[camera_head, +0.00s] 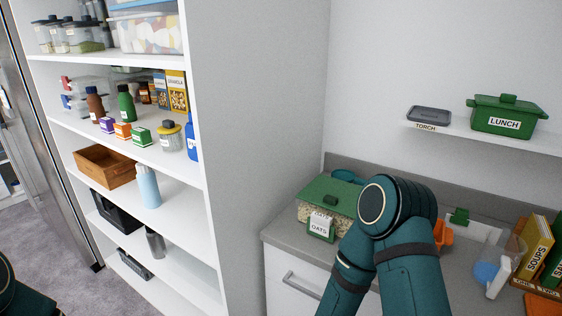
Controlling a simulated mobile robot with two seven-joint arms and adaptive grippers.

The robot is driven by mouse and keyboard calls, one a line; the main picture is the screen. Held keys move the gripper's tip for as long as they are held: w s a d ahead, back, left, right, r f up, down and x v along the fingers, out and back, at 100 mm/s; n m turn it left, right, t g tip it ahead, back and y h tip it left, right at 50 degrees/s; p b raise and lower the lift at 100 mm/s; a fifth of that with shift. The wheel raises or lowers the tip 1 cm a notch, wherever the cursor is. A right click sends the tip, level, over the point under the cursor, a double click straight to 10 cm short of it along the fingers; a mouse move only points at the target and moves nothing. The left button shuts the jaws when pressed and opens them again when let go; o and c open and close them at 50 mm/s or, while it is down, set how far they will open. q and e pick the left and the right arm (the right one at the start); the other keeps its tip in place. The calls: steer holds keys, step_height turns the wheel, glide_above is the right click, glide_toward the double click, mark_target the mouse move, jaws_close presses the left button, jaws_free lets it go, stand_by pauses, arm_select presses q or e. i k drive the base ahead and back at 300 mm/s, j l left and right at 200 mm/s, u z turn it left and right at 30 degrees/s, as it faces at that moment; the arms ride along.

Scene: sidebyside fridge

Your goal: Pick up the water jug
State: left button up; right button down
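A clear jug-like container with blue in its lower part (487,272) stands on the grey counter at the right; it appears to be the water jug. A pale handle-like part shows at its right side. My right arm rises from the bottom and bends in front of the counter, to the left of the jug. Its gripper does not show; the arm may hide it. Only a bit of my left arm shows at the bottom left corner, and its gripper is out of the picture.
A green-lidded oats box (332,192) stands left of my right arm. An orange item (442,236) is partly hidden behind the arm. A yellow soups book (535,246) stands right of the jug. A wall shelf (470,134) hangs above; a tall shelf unit (215,262) stands left.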

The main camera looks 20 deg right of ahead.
mark_target(501, 252)
steer(key=z, duration=2.1)
